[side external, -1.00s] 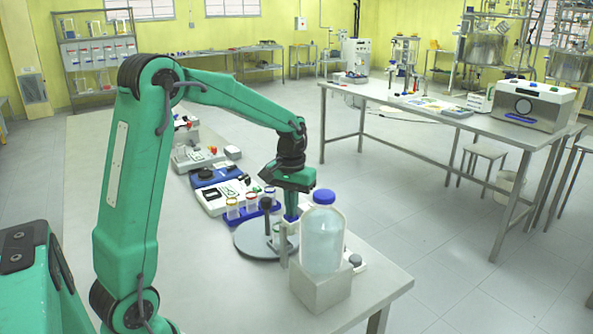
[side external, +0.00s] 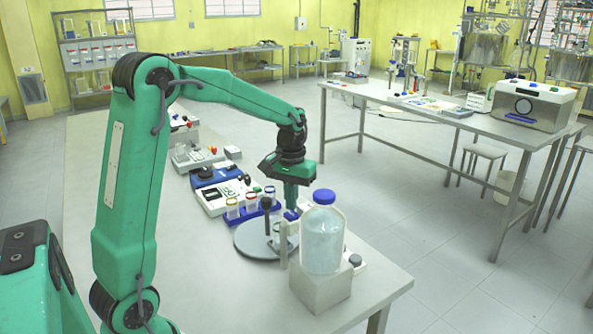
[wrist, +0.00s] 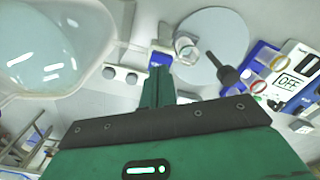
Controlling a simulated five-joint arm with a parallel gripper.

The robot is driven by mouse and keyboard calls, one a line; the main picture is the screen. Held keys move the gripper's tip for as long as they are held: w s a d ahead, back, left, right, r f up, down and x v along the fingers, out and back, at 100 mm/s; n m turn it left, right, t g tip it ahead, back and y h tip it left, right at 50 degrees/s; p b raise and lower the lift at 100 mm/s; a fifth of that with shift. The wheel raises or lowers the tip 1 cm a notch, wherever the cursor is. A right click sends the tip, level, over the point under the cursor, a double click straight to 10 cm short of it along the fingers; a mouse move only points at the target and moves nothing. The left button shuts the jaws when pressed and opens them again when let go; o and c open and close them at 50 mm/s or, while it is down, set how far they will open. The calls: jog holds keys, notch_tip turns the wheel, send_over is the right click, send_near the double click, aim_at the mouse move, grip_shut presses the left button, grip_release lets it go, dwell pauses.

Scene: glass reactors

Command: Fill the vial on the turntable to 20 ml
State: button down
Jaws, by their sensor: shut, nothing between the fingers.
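A large clear bottle (side external: 322,245) with a blue cap stands on a pale block at the front right of the bench; part of it fills the upper left of the wrist view (wrist: 50,50). Behind it lies the round grey turntable (side external: 248,244), also in the wrist view (wrist: 218,28). A clear glass vial (wrist: 187,50) stands near the turntable's edge. Its fill level is not readable. My gripper (side external: 291,207) points down, shut and empty, beside the vial. Its fingertips (wrist: 160,70) are at a small blue part (wrist: 166,60), whose contact with them I cannot tell.
A dark round-headed post (wrist: 230,76) stands by the turntable. A blue rack with colour-rimmed vials (side external: 250,211) is behind it. A device reading "OFF" (wrist: 289,85) lies nearby. Two grey knobs (wrist: 120,74) are close to the bottle. The bench's front left is clear.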

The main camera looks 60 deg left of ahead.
jog(key=shift+r, duration=0.2)
jog(key=shift+r, duration=2.4)
jog(key=shift+d, duration=0.1)
jog(key=s+d+r+m+t, duration=0.1)
jog(key=s+d+m+t, duration=0.1)
jog(key=s+d, duration=0.4)
jog(key=s+d+m+t, duration=0.3)
jog(key=s+d, duration=0.4)
jog(key=s, duration=0.5)
jog(key=shift+d+r+m+t, duration=0.15)
jog(key=shift+r+m+t, duration=0.15)
jog(key=shift+r+m, duration=0.15)
